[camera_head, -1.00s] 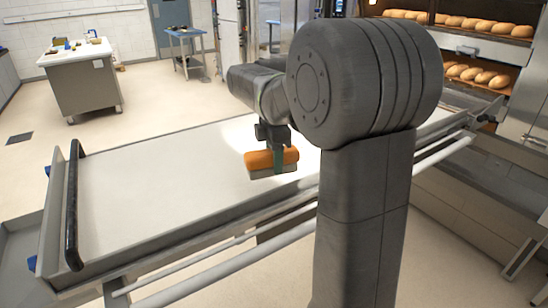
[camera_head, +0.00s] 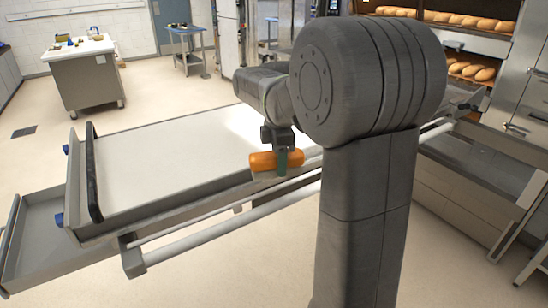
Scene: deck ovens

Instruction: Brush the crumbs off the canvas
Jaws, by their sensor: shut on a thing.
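The canvas (camera_head: 170,160) is a long pale surface on a loader frame, running from the left end toward the ovens. My gripper (camera_head: 278,147) is shut on an orange-backed brush (camera_head: 263,162) with pale bristles. The brush is at the canvas's near edge, over the metal side rail. I cannot tell whether the bristles touch anything. No crumbs can be made out on the visible canvas. My arm hides the canvas's middle and part of its right side.
A dark bar (camera_head: 93,170) crosses the canvas's left end. A grey tray (camera_head: 36,235) sits beyond it, lower down. A metal tube rail (camera_head: 215,230) runs along the near side. Deck ovens with loaves (camera_head: 470,70) stand at the back right. Open floor lies at the left.

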